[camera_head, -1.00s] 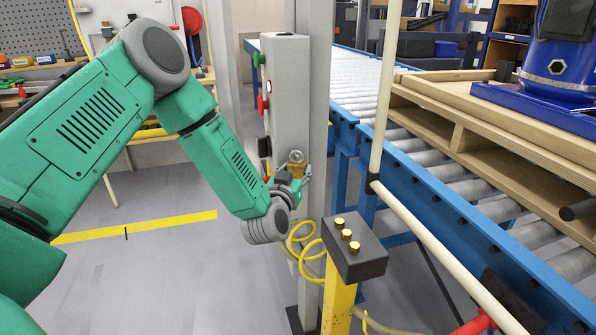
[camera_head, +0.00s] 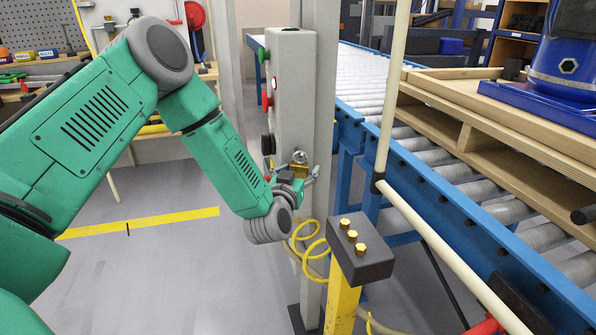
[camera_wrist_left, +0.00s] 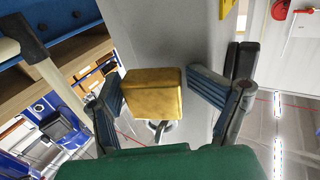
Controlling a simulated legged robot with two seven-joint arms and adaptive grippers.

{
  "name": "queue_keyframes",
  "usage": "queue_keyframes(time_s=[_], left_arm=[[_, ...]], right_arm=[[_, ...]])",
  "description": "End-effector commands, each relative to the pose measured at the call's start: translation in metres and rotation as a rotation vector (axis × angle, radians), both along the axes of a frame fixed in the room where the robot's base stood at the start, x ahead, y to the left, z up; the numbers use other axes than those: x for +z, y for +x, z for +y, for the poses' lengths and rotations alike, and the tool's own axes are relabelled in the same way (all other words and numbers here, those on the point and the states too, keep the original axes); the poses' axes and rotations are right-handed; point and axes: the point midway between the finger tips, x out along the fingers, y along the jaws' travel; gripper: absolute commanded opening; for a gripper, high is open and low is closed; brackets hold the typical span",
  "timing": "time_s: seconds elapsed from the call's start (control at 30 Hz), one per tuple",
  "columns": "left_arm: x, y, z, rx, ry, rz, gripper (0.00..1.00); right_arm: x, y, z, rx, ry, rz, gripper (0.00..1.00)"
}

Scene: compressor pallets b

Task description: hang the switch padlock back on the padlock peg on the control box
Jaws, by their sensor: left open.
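The brass switch padlock (camera_head: 300,168) is at the lower front of the grey control box (camera_head: 292,95) in the head view, its shackle upward. I cannot tell whether the shackle is around the peg, which I cannot make out. My left gripper (camera_head: 297,183) is just below and around the padlock. In the left wrist view the padlock's brass body (camera_wrist_left: 152,92) lies between the open fingers of the left gripper (camera_wrist_left: 160,98), with a gap at the right finger. Part of its metal shackle shows beneath the body. My right gripper is out of view.
A yellow post with a dark button box (camera_head: 358,250) stands right of my left gripper. Yellow coiled cable (camera_head: 308,240) hangs below it. A blue roller conveyor (camera_head: 440,200) with a wooden pallet (camera_head: 490,140) and a cream rail (camera_head: 440,245) fill the right side.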

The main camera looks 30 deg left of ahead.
Motion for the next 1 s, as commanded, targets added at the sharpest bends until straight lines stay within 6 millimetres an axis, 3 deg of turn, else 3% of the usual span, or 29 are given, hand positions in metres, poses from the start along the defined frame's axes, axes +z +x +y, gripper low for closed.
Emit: queue_keyframes(time_s=[0.33,0.7,1.0], left_arm=[[0.0,-0.011,-0.005,-0.004,-0.002,0.002,0.66],[-0.002,-0.082,-0.029,-0.005,0.0,0.004,0.66],[-0.002,-0.112,-0.038,-0.001,0.001,0.001,0.66]], right_arm=[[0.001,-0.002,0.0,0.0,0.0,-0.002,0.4],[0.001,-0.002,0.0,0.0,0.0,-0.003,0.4],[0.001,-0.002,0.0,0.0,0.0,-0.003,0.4]])
